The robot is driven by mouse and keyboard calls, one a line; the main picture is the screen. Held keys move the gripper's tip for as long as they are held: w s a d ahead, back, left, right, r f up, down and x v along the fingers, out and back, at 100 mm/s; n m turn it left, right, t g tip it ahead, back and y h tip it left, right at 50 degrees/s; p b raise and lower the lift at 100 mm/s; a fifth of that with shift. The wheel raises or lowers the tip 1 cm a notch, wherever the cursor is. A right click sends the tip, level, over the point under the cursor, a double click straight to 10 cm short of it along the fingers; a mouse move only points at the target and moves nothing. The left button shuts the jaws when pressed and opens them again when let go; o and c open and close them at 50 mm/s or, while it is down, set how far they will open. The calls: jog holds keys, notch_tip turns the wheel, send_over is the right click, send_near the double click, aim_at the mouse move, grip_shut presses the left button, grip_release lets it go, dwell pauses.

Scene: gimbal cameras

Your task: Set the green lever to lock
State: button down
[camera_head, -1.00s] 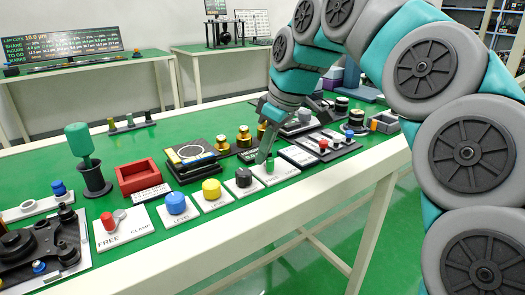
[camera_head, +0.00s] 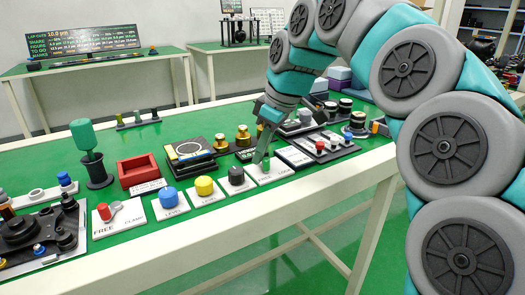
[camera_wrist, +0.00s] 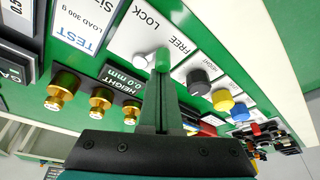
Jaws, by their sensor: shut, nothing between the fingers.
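The green lever (camera_head: 266,163) stands on a white plate in the front row of the table. In the wrist view the green lever (camera_wrist: 163,59) is just beyond my fingertips, beside a pale pivot. Its white plate (camera_wrist: 130,40) reads LOCK towards the upper left and FREE towards the right. My gripper (camera_head: 258,158) points down at the lever. In the wrist view my gripper (camera_wrist: 161,76) is shut with nothing between the fingers. The fingertips overlap the lever's lower part in view; I cannot tell whether they touch it. The lever's exact setting is unclear.
A black knob (camera_head: 236,175), a yellow knob (camera_head: 204,186) and a blue knob (camera_head: 168,197) stand left of the lever. Brass knobs (camera_head: 243,136) stand behind it. A plate with a red knob (camera_head: 320,146) lies to the right. Bare table edge runs in front.

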jog(key=shift+d, duration=0.6)
jog(key=shift+w+d, duration=0.1)
jog(key=shift+d, duration=0.25)
jog(key=shift+a, duration=0.1)
jog(key=shift+w+a+p, duration=0.3)
jog(key=shift+a+p, duration=0.05)
jog(key=shift+a, duration=0.25)
